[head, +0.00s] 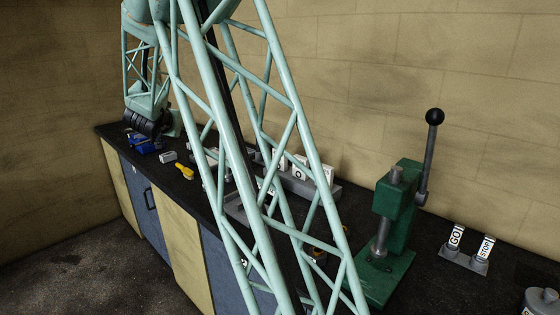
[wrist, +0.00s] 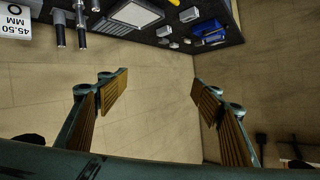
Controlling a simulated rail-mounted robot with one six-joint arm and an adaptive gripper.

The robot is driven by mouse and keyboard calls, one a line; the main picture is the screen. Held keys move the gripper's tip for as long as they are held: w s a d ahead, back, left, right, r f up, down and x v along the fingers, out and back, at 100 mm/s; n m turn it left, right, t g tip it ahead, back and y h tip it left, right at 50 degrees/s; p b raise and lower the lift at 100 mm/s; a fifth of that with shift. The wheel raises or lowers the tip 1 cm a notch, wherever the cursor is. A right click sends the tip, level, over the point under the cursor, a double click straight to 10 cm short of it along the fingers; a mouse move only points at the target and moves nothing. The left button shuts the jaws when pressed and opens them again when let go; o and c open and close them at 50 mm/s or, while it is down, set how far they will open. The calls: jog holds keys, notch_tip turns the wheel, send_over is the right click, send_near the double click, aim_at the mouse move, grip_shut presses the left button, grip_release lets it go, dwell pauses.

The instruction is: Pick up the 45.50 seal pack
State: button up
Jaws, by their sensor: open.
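The 45.50 seal pack (wrist: 14,26) shows in the wrist view at the upper left corner, white with black lettering reading 45.50 MM and a ring mark. It appears upside down and is cut by the picture's edge. My gripper (wrist: 161,96) is open and empty, with the pack outside its fingers, off to the left. In the head view white ring-marked packs (head: 300,168) stand in a row in a grey holder on the bench, partly behind my arm. Their sizes cannot be read there.
On the dark bench (head: 197,192) lie a blue object (head: 145,144), a grey cylinder (head: 167,157) and a yellow tool (head: 183,171). A green press (head: 394,221) stands right of the packs, with a GO/STOP gauge (head: 467,258) beyond. Metal cylinders (wrist: 82,30) show near the pack.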

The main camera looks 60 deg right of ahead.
jog(key=s+d+f+m+g+h, duration=0.2)
jog(key=s+d+f+g, duration=0.2)
jog(key=d+f, duration=0.3)
jog(key=s+d+f+m+g+h, duration=0.3)
jog(key=s+d+f, duration=0.3)
jog(key=d, duration=0.5)
jog(key=s+d+f+m+g+h, duration=0.2)
jog(key=s+d+f+g, duration=0.3)
jog(key=d+f, duration=0.2)
jog(key=shift+s+d+f+m+h+p, duration=0.15)
jog(key=shift+d+f+h+p, duration=0.05)
jog(key=shift+d, duration=0.3)
jog(key=shift+s+d+f+m+h+p, duration=0.1)
jog(key=shift+d+f+m+h+p, duration=0.1)
jog(key=shift+d, duration=0.25)
jog(key=shift+s+d+f+g, duration=0.1)
jog(key=shift+s+f+g, duration=0.1)
jog(key=shift+s+g, duration=0.2)
jog(key=s+d, duration=0.1)
jog(key=d, duration=0.7)
jog(key=shift+d, duration=0.25)
jog(key=shift+d, duration=0.1)
jog(key=shift+s+d+r, duration=0.1)
jog(key=shift+s+d, duration=0.15)
jog(key=shift+d, duration=1)
jog(key=shift+s+d, duration=0.2)
jog(key=shift+d, duration=1.05)
